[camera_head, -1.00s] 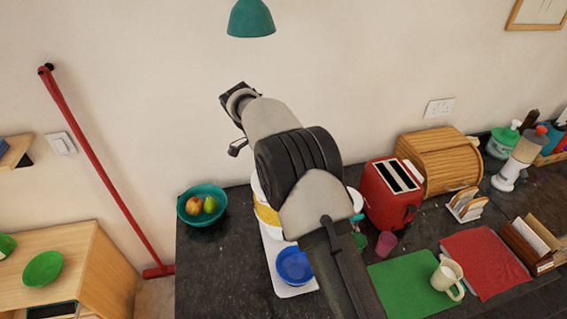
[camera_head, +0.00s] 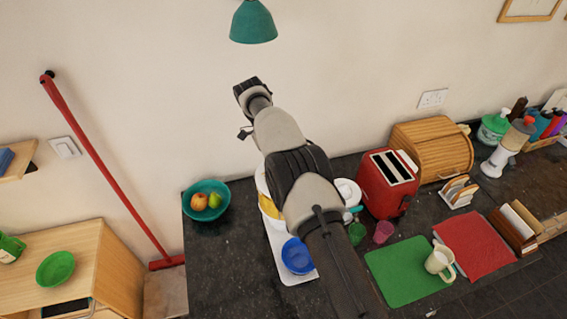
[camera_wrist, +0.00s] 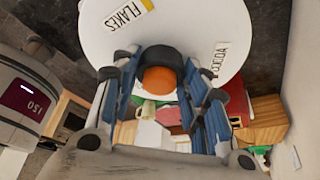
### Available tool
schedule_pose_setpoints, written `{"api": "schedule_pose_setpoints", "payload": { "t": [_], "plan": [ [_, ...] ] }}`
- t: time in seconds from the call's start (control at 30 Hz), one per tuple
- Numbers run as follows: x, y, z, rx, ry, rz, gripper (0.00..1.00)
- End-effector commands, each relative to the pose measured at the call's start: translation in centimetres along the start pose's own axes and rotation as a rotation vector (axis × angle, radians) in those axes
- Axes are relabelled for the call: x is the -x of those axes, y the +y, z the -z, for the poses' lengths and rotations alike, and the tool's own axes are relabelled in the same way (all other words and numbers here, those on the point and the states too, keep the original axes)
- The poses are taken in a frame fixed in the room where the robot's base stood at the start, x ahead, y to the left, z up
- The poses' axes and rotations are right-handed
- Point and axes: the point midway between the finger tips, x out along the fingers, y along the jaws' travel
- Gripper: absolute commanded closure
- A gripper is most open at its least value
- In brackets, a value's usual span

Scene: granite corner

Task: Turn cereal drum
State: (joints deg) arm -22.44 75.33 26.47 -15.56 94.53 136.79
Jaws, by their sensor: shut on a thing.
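The cereal drum (camera_wrist: 182,28) fills the top of the wrist view as a large white round face with labels reading FLAKES and COCOA. An orange-brown round knob (camera_wrist: 160,79) sits at its lower middle. My gripper (camera_wrist: 164,72) is shut on this knob, with one blue-and-black finger on each side. In the head view my arm covers most of the drum, leaving a white edge and yellow part (camera_head: 268,207) at its left. My gripper is hidden there. A blue bowl (camera_head: 297,257) stands below the drum on a white base (camera_head: 290,279).
A red toaster (camera_head: 387,183), a green cup (camera_head: 356,233) and a pink cup (camera_head: 383,232) stand right of the drum. A teal fruit bowl (camera_head: 206,202) is at its left. A green mat (camera_head: 402,272) holds a cream mug (camera_head: 440,262). Dark counter at front left is clear.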

Motion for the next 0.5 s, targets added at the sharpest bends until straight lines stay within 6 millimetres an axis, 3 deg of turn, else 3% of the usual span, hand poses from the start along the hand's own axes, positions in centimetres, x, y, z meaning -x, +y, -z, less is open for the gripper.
{"api": "schedule_pose_setpoints", "payload": {
  "t": [0.37,0.4,0.5],
  "plan": [
    [-0.29,0.10,-0.03,-0.003,0.002,-0.007,1.00],
    [-0.29,0.10,-0.03,-0.003,0.002,-0.007,0.58],
    [-0.29,0.10,-0.03,-0.003,0.003,-0.007,0.51]
  ]
}}
